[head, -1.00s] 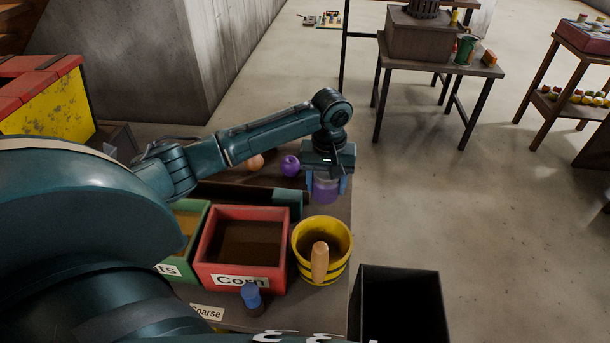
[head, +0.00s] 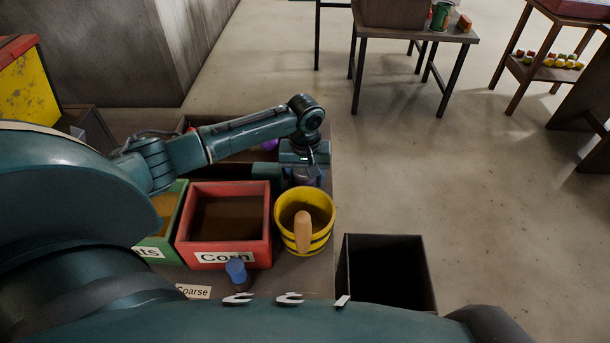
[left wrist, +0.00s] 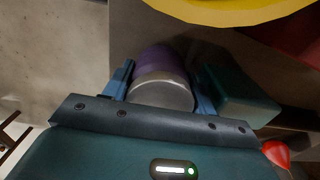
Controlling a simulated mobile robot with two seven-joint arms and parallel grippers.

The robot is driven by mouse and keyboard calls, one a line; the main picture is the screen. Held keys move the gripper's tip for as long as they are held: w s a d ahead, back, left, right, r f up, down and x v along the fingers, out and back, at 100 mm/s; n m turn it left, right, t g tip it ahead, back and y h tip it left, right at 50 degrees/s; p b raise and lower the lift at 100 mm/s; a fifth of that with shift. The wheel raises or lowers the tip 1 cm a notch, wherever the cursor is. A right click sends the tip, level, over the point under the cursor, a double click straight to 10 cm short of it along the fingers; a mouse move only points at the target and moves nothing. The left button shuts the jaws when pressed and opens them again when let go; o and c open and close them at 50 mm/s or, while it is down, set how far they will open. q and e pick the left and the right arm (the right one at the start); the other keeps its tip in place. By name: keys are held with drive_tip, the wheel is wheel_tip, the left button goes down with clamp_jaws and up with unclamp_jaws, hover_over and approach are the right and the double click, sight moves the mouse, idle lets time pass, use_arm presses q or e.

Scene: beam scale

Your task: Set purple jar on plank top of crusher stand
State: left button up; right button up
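The purple jar (left wrist: 153,62) has a grey lid and sits between the blue fingers of my left gripper (left wrist: 162,88), which looks closed on its sides. In the head view the jar (head: 308,178) shows dimly below my left gripper (head: 306,168), just behind the yellow bucket; I cannot tell if it touches the table. A stand with a flat wooden top (head: 460,31) is at the back, bearing a brown box, a green can and an orange block; it may be the crusher stand. My right gripper is not in view.
On the near table are a yellow striped bucket (head: 325,236) with a wooden handle, a red Corn bin (head: 262,240), a green bin (head: 180,225) and a blue-capped item (head: 236,268). A black open box (head: 388,290) stands to the right. Concrete floor (head: 440,180) lies clear before the stand.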

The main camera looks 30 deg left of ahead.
use_arm(q)
drive_tip(key=shift+o, duration=0.5)
drive_tip(key=shift+r, duration=0.1)
wheel_tip(320, 180, up, 12)
drive_tip(key=shift+r+p, duration=0.1)
drive_tip(key=shift+p, duration=0.65)
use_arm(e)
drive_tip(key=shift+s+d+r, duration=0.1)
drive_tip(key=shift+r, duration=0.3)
